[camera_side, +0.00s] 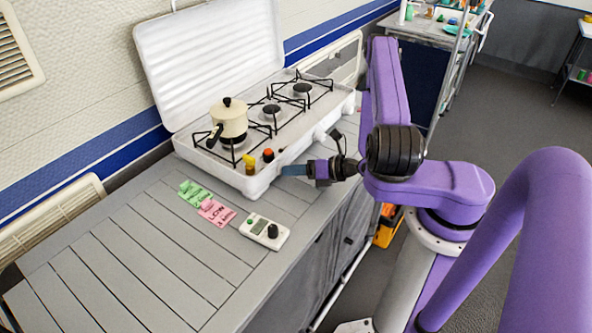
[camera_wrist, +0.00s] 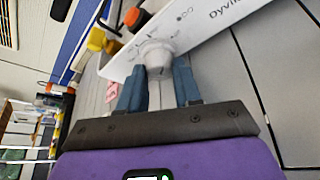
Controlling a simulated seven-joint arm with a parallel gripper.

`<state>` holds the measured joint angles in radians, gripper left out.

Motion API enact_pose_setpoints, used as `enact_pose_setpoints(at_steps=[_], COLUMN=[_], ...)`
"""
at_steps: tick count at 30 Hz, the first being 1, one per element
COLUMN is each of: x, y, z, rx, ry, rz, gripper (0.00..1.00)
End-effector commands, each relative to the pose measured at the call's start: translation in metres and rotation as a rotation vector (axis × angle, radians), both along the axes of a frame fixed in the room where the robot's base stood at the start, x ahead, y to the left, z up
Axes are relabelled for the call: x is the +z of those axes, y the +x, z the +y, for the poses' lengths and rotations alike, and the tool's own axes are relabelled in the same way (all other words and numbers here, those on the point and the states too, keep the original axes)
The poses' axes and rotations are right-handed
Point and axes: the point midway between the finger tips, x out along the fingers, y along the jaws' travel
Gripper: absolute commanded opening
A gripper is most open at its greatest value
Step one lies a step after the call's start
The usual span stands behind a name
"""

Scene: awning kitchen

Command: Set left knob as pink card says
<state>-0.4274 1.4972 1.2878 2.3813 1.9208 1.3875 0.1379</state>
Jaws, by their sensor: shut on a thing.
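The pink card (camera_side: 217,212) lies on the grey slatted counter in front of the stove. Its top line reads LOW; the smaller line below is hard to read. A pink piece also shows in the wrist view (camera_wrist: 112,92). The left knob (camera_wrist: 156,54) is white and sits on the stove's front panel, near the panel's left end, with printed marks around it. My gripper (camera_wrist: 159,82) has its blue fingers shut on this knob, one on each side. In the side view my gripper (camera_side: 283,170) meets the front panel, and the knob between its fingers is hidden.
A cream pot (camera_side: 230,122) stands on the near burner of the open white case stove. Yellow (camera_side: 250,164) and orange-topped (camera_side: 268,155) small items stand near its front left. A green card (camera_side: 193,192) and a white timer (camera_side: 265,232) lie beside the pink card.

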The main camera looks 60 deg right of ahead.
Motion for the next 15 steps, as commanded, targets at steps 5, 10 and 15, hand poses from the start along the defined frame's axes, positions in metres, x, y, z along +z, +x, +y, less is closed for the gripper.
enact_pose_setpoints(at_steps=[5,10,15], x=[0.0014,0.0019,0.0022], y=[-0.0004,-0.0006,-0.0005], z=[0.0025,0.0042,0.0063], rx=[0.001,0.002,0.003], ry=[-0.164,-0.327,-0.488], rz=[0.001,0.002,0.001], gripper=[0.03,0.03,0.03])
